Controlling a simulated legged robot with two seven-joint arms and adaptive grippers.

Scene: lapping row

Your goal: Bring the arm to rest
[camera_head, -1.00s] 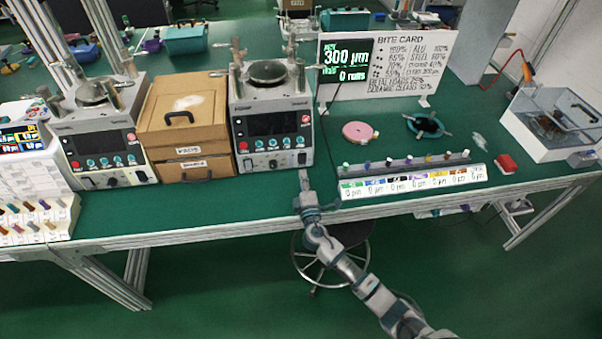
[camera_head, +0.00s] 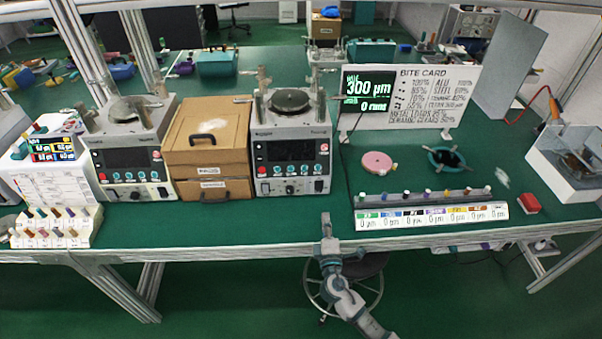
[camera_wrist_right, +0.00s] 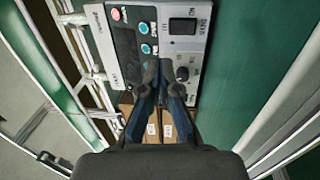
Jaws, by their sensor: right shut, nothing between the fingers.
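My right arm comes up from the bottom of the head view. Its gripper (camera_head: 326,220) is shut and empty, in front of the right lapping machine (camera_head: 291,150) and overlapping the bench's front edge in the picture. In the right wrist view the two dark fingers (camera_wrist_right: 162,72) are together with nothing between them. Behind them that view shows a machine's control panel (camera_wrist_right: 150,45), turned on its side; I cannot tell the exact gap. My left gripper is in neither view.
A round stool (camera_head: 368,268) stands below the front edge, behind my arm.

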